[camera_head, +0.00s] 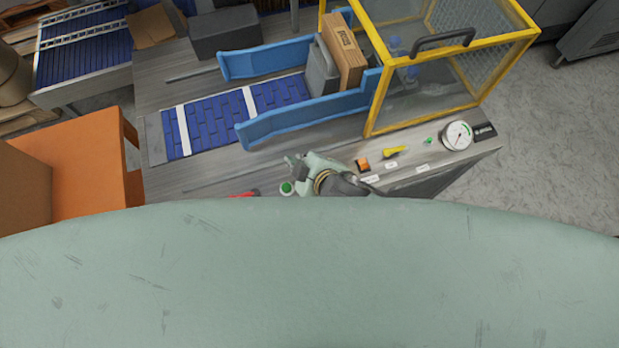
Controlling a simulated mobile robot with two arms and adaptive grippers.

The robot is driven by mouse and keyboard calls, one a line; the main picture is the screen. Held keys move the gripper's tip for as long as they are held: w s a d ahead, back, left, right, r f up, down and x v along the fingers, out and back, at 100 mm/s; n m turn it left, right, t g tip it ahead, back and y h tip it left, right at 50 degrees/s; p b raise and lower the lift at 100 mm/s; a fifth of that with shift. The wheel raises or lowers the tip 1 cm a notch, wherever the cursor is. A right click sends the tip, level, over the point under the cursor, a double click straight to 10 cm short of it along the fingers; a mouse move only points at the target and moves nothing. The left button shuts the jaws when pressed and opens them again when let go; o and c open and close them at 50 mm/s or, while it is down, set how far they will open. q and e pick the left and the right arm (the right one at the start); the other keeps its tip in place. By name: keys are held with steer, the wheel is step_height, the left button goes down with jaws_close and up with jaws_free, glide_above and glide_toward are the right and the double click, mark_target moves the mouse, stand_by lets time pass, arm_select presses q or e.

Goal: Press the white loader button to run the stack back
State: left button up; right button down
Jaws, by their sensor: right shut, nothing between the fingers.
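My right gripper (294,162) is shut and empty over the front edge of the machine's panel, with its fingertips pointing left. A green button with a pale collar (287,188) is just below the fingertips, and I cannot tell whether they touch. I cannot make out the white loader button; my gripper and my body hide part of the panel. The stack shows as a brown carton (347,55) standing upright against a grey pusher plate (321,73), between blue side rails (309,110). My left gripper is not in view.
Right of my gripper are an orange-and-black switch (362,164), a yellow selector (395,151), a small green button (428,141) and a gauge (457,135). A yellow-framed guard (373,108) stands behind. A blue belt (212,127) and orange bin (85,170) are at left.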

step_height(320, 180, down, 7)
steer(key=b, duration=0.7)
steer(key=shift+f+b, duration=0.5)
steer(key=shift+f, duration=0.3)
steer(key=shift+f, duration=0.2)
stand_by(0.3)
steer(key=shift+f, duration=0.2)
